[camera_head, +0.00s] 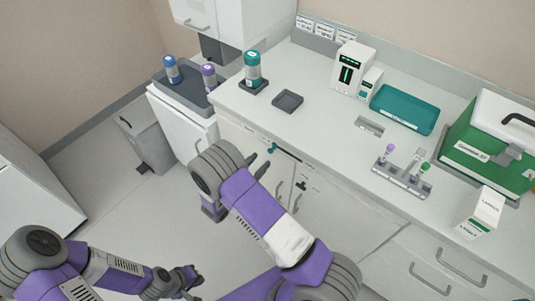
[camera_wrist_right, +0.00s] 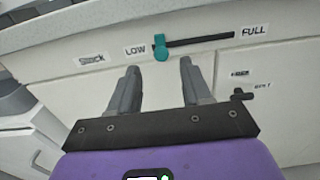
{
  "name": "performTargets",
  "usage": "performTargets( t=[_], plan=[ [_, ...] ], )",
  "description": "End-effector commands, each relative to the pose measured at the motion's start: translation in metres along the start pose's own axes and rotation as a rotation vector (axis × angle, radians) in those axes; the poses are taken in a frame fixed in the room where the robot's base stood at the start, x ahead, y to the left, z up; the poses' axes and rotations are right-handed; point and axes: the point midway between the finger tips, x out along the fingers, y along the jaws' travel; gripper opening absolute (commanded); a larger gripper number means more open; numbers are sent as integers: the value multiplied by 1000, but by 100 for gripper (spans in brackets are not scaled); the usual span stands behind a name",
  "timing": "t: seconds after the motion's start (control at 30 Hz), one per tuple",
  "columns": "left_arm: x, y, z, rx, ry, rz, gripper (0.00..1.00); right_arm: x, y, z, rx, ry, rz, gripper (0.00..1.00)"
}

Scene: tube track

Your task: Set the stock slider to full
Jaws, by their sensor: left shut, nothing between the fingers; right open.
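The stock slider's teal knob (camera_wrist_right: 161,47) sits at the LOW end of its dark slot (camera_wrist_right: 210,41) on the counter's front face. The slot runs right towards the FULL label (camera_wrist_right: 254,31); the LOW label (camera_wrist_right: 135,49) is just left of the knob. In the head view the knob (camera_head: 272,148) shows beside my right gripper (camera_head: 262,165). My right gripper (camera_wrist_right: 158,80) is open, its fingers apart below the knob, with nothing between them. My left gripper (camera_head: 190,278) is shut and empty, low over the floor at lower left.
A second small dark knob (camera_wrist_right: 242,95) sticks out below the slot, right of my right gripper. The counter (camera_head: 310,120) above holds a teal tray (camera_head: 402,108), a tube rack (camera_head: 402,180) and a green box (camera_head: 490,150). A grey bin (camera_head: 147,135) stands on the floor.

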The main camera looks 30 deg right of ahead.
Motion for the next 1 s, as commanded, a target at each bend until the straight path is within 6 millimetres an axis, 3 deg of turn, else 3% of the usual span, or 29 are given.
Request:
performTargets(
  t=[0.1,0.3,0.67,1.0],
  plan=[
    [3,-1,0,0,0,0,0,22,-2,-1,1,0,-7,48],
    [6,-2,0,0,0,0,0,46,-2,-1,0,2,-5,48],
    [6,-2,0,0,0,0,0,54,-1,-1,-1,3,-4,48],
    [6,-2,0,0,0,0,0,54,-2,-1,-1,3,-4,0]
  ],
)
